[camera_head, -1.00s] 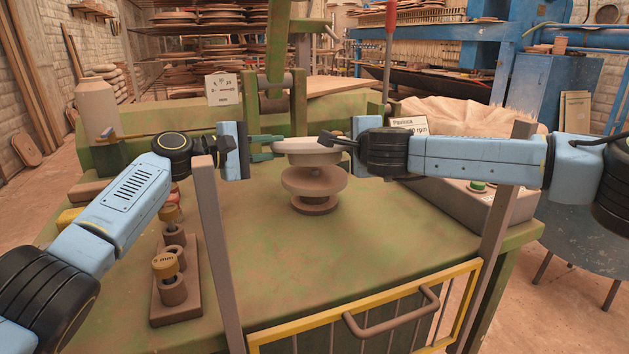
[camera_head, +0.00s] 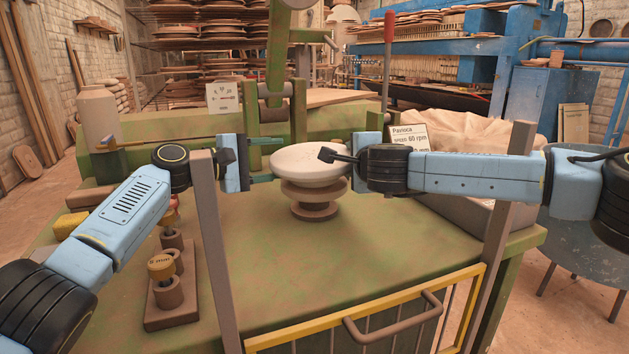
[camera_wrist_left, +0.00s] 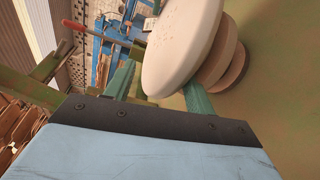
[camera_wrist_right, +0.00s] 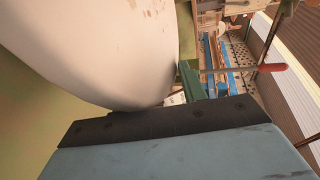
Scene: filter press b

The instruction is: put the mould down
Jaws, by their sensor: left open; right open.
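The mould (camera_head: 305,161) is a pale, round, plaster-like disc with a domed top. In the head view it rests on the brown stepped round stand (camera_head: 314,203) at the middle of the green bench. My left gripper (camera_head: 262,165) is open at the mould's left edge. My right gripper (camera_head: 345,160) is open at its right edge and partly covers it. The mould also shows close up in the left wrist view (camera_wrist_left: 178,45), beside the green fingers, and large in the right wrist view (camera_wrist_right: 100,50). Whether any finger still touches the rim cannot be told.
A block with brown knobbed posts (camera_head: 172,308) stands on the bench at left. A yellow-framed gate (camera_head: 370,312) with a handle closes the front, between two upright posts. A green press frame (camera_head: 278,95) rises behind. The bench front is clear.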

